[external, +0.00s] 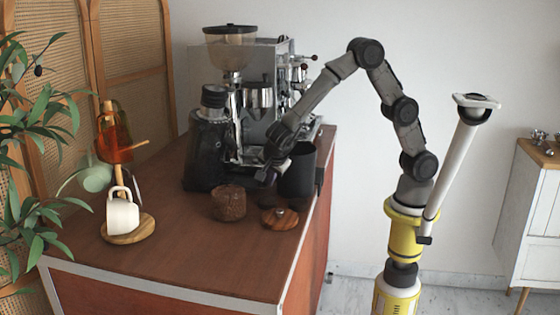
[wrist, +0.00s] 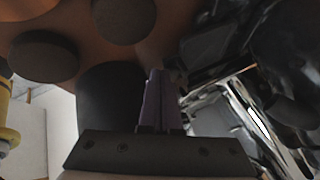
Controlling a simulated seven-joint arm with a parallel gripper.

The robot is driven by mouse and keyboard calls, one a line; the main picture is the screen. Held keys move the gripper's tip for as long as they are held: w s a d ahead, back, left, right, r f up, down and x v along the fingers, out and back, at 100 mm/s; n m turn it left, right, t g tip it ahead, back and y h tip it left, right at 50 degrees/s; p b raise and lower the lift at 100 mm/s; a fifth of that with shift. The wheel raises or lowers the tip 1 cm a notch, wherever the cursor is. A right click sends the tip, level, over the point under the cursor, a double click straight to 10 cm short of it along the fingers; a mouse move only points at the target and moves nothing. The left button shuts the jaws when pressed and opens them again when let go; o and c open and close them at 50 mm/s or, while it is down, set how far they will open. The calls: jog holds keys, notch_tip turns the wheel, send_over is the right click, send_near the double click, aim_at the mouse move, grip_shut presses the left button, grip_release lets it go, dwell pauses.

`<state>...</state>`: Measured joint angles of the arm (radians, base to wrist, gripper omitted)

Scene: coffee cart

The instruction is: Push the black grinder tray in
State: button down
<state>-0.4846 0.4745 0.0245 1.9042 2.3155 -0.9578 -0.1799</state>
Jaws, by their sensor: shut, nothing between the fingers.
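The coffee grinder with a clear bean hopper (external: 231,50) stands at the back of the brown counter, in front of or beside the silver espresso machine (external: 283,70). My gripper (external: 266,176) is low over the counter, just in front of the machine's base and left of a black canister. In the wrist view its purple-grey fingers (wrist: 160,98) are together with nothing between them. A dark flat part (wrist: 218,42) lies right of the fingertips in the wrist view; I cannot tell if it is the black grinder tray. In the external view the tray is not clearly distinguishable.
The black canister (external: 299,172) is close to my gripper; it also shows in the wrist view (wrist: 108,95). A black jug-like body (external: 206,150) stands left. A brown cup (external: 229,203) and wooden-topped disc (external: 280,218) lie in front. A white mug (external: 122,214) is front left.

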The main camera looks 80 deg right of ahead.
aim_at(257, 183)
jog(key=shift+w, duration=1.75)
